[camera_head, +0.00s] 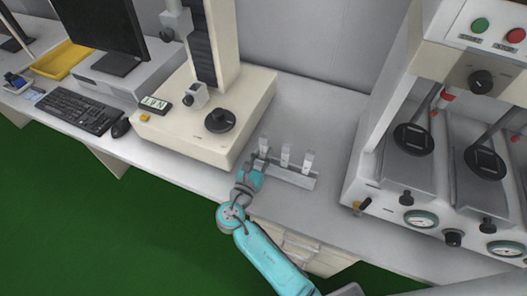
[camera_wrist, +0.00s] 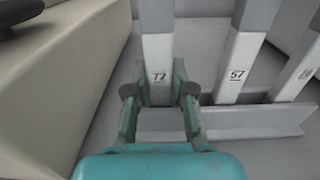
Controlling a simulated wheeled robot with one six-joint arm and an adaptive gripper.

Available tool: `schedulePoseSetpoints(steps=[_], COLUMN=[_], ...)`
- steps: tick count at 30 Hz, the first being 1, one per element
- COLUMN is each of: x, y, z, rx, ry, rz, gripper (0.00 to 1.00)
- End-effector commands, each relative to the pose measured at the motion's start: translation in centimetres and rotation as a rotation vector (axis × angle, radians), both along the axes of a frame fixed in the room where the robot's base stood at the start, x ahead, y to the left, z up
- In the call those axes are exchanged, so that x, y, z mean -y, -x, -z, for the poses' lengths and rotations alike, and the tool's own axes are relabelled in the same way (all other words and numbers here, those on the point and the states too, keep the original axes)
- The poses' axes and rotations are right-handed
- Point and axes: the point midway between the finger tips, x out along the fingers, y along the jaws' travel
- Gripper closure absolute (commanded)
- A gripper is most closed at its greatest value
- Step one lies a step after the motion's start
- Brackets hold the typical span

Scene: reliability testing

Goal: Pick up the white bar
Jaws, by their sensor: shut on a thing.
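Three white bars with grey upper ends stand in a row in a grey rack (camera_head: 295,179) on the bench. The left white bar (camera_wrist: 158,53) is marked 77 in the wrist view, and the middle white bar (camera_wrist: 237,62) is marked 57. The right white bar (camera_wrist: 299,72) is partly cut off by the picture edge. My gripper (camera_wrist: 158,92) has its fingers on either side of the left bar, shut on it near the rack. In the head view my gripper (camera_head: 256,160) reaches the rack's left end. The left bar's lower end is partly hidden.
A cream testing machine (camera_head: 200,132) stands close on the left. A white machine with gauges and levers (camera_head: 365,178) stands on the right. A keyboard (camera_head: 78,109) and a mouse (camera_head: 121,128) lie further left. Bare bench (camera_head: 318,108) lies behind the rack.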

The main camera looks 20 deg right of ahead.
Motion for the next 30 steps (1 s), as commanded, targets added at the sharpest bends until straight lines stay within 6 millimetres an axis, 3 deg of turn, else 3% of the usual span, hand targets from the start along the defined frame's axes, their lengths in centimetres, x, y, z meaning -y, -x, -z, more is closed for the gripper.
schedulePoseSetpoints(steps=[5, 19, 30], x=[0.0, 0.0, 0.0], y=[0.0, 0.0, 0.0], z=[-1.0, -8.9, -10.0], rx=[0.002, 0.003, 0.0], ry=[-0.001, -0.001, 0.0], rz=[0.0, 0.0, 0.0], gripper=[1.0, 1.0, 1.0])
